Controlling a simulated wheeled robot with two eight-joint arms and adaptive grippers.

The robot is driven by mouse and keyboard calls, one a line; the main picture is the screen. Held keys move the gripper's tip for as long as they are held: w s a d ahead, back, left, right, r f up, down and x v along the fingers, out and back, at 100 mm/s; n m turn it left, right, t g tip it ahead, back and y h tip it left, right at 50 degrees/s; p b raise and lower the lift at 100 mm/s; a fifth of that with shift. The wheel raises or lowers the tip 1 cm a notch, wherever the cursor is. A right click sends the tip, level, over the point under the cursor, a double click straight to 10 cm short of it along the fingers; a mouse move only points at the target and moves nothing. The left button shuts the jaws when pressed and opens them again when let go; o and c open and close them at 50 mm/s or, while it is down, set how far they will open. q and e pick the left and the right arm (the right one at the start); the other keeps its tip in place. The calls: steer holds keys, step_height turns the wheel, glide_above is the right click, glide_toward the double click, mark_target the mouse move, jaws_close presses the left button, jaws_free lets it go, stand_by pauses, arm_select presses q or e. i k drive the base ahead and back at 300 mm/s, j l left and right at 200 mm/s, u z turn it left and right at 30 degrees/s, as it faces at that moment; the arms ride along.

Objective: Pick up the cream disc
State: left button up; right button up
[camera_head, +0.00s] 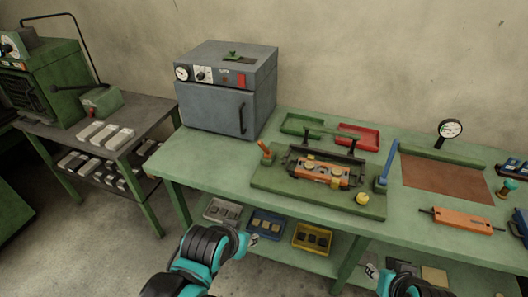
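Small cream to yellowish round pieces (336,172) sit on the orange block of the fixture (275,180) on the green bench. They are too small for me to tell which one is the cream disc. A yellow round piece (362,198) lies at the fixture's front right. My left gripper (254,239) is at the lower middle, in front of the bench and apart from the fixture. My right gripper (370,271) is at the bottom edge, low in front of the bench. Both are small and partly hidden by my arms, so their finger opening is unclear.
A grey oven (213,108) stands at the bench's left end. Green (302,124) and red (358,137) trays lie behind the fixture. A dial gauge (449,129) and an orange tool (462,220) are at right. Bins, including a yellow one (313,239), sit on the lower shelf.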

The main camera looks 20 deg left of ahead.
mark_target(308, 166)
steer(key=i+l+z, duration=0.1)
steer(key=i+l, duration=0.2)
steer(key=i, duration=0.2)
steer(key=i+l+z, duration=0.1)
steer(key=i, duration=0.35)
steer(key=l, duration=0.1)
